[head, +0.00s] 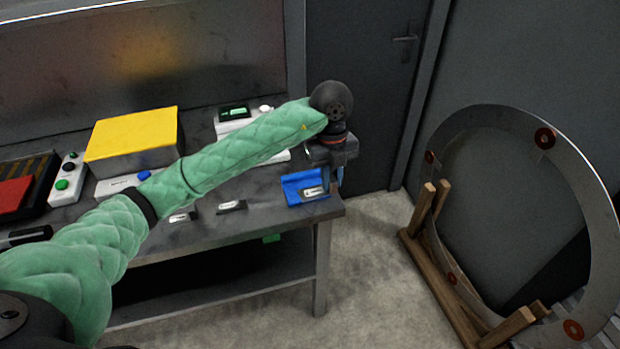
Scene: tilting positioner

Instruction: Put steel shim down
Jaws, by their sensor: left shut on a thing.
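My left gripper (339,182) hangs at the right end of the workbench, pointing down, just right of a blue tray (291,192). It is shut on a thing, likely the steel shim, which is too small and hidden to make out. A small metal plate with a white label (313,191) shows at the blue tray; I cannot tell whether it touches the gripper. Two similar labelled plates lie on the bench, one in the middle (232,206) and one further left (183,217), partly by my arm. My right gripper is not in view.
The grey workbench (270,218) carries a yellow-topped block (133,130), a button box (68,180) and a device with a green display (234,113). A large metal ring (470,117) stands on a wooden cradle (440,275) at right. Open floor lies between.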

